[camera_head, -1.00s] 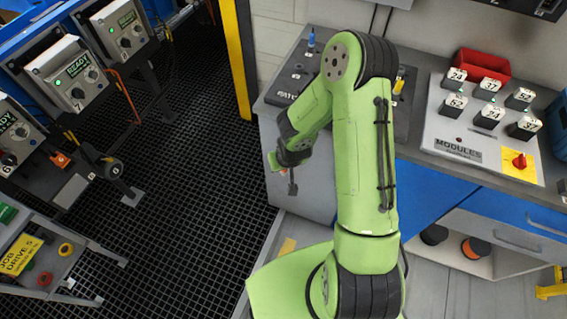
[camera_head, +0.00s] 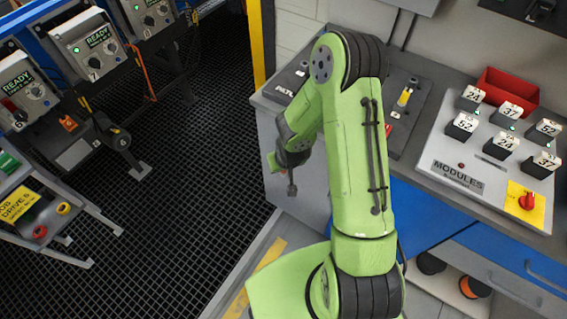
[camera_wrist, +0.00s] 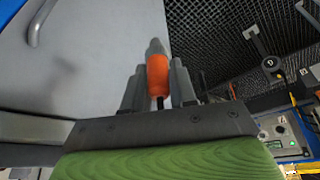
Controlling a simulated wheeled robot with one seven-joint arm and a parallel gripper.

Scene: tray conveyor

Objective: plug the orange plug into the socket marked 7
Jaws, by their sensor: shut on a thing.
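My gripper (camera_wrist: 158,80) is shut on the orange plug (camera_wrist: 157,70) in the wrist view. The plug sits between the two grey fingers, its grey end pointing away from the palm. In the head view my gripper (camera_head: 290,182) hangs below my bent green arm, beside the grey cabinet; the plug is mostly hidden there. The unit marked 7 (camera_head: 92,45) is at the upper left, a grey box with a green READY display and knobs. It is well apart from my gripper. Its socket opening cannot be made out.
Another READY unit (camera_head: 22,92) stands left of unit 7, and one more (camera_head: 150,14) stands right of it. A yellow post (camera_head: 256,45) rises between them and the workbench. The modules panel (camera_head: 450,160) is on the bench at right. Dark grating floor (camera_head: 190,170) lies open between.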

